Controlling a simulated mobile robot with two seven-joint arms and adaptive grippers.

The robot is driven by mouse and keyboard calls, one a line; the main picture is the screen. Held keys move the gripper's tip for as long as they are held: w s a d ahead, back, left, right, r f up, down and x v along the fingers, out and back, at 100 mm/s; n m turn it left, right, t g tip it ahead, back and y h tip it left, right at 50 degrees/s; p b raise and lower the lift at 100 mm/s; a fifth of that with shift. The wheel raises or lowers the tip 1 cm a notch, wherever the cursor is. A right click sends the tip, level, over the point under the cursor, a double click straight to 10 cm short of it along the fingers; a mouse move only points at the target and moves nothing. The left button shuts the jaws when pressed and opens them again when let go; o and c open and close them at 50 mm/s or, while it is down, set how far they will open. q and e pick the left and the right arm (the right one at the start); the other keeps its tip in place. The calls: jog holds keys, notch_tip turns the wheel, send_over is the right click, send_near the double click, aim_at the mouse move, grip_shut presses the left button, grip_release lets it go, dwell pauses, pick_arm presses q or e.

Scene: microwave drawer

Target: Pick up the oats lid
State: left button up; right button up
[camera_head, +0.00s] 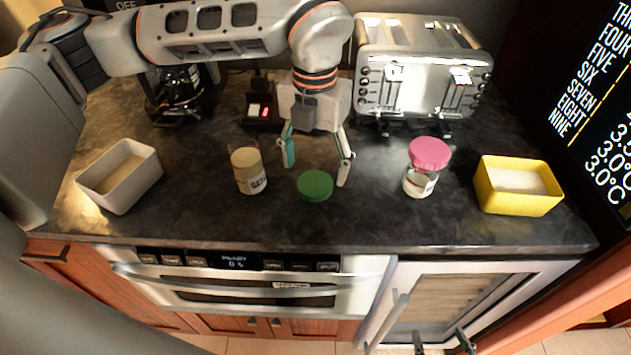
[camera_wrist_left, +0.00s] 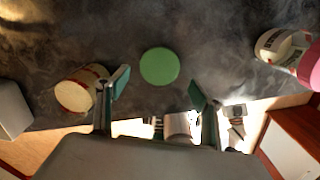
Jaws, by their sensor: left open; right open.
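The green oats lid (camera_head: 314,186) lies flat on the dark countertop, just right of the open oats jar (camera_head: 251,181). My left gripper (camera_head: 317,170) is open and empty, pointing down just behind the lid in the head view. In the left wrist view the lid (camera_wrist_left: 160,66) shows as a full green disc, centred ahead of the open fingers (camera_wrist_left: 158,90) and not between them. The jar (camera_wrist_left: 80,92) is left of the fingers there. My right gripper (camera_head: 441,343) shows only as two spread dark fingertips at the bottom edge, in front of the lower cabinet.
A jar with a pink lid (camera_head: 429,154) and a yellow container (camera_head: 520,202) stand to the right. A pale container (camera_head: 106,201) stands at the left. A toaster (camera_head: 420,75) and a coffee maker (camera_head: 179,95) are behind. The counter's front edge (camera_head: 320,246) is near the lid.

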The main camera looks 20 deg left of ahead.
aim_at(314, 185)
pick_arm(q)
jog(key=shift+a+f, duration=0.1)
jog(key=shift+f, duration=2.15)
jog(key=shift+s, duration=0.1)
jog(key=c, duration=0.8)
jog(key=shift+r, duration=0.2)
notch_tip(314, 185, up, 20)
jog(key=shift+f, duration=0.15)
